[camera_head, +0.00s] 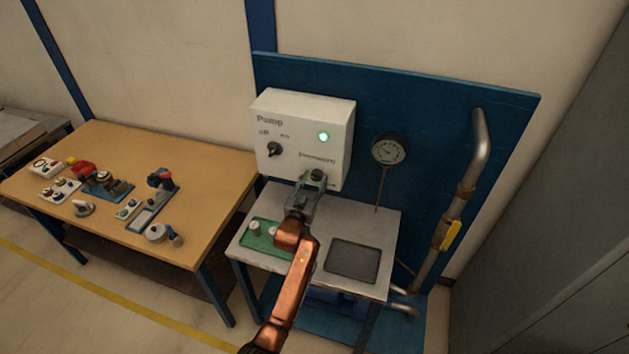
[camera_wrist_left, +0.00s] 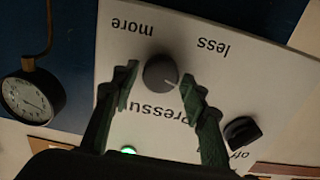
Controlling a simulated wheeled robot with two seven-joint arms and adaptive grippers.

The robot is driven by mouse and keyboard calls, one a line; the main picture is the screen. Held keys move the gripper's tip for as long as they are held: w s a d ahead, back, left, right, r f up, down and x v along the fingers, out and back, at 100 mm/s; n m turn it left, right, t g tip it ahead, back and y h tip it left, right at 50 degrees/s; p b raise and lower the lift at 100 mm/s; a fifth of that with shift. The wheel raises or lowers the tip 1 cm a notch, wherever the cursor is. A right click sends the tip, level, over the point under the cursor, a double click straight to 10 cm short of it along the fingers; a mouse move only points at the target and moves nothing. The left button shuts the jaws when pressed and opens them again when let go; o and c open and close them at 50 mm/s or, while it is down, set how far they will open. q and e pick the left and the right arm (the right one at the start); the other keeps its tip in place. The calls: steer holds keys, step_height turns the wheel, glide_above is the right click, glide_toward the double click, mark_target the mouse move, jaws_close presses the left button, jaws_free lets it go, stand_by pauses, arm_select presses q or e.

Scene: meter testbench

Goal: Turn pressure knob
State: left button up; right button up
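The dark round pressure knob (camera_head: 318,175) is on the lower right front of the white pump box (camera_head: 300,112). In the left wrist view my left gripper (camera_wrist_left: 160,80) is open, with one green finger on each side of the knob and gaps visible. My right gripper does not show.
A black off/on switch (camera_head: 274,149) and a lit green lamp (camera_head: 323,136) share the panel. A round gauge (camera_head: 389,149) is to its right. A grey bench (camera_head: 375,215) with a green tray (camera_head: 262,240) lies below. A wooden table (camera_head: 205,150) with tools stands left.

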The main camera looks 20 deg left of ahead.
arm_select(q)
steer(key=c, duration=0.8)
steer(key=shift+c, duration=0.2)
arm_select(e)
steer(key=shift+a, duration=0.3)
arm_select(q)
steer(key=shift+m, duration=0.4)
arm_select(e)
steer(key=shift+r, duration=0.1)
arm_select(q)
steer(key=shift+m+p, duration=0.35)
steer(key=shift+m, duration=0.65)
steer(key=m, duration=0.2)
steer(key=shift+m, duration=0.4)
steer(key=m, duration=0.4)
steer(key=shift+d+f, duration=0.1)
steer(key=shift+m, duration=0.4)
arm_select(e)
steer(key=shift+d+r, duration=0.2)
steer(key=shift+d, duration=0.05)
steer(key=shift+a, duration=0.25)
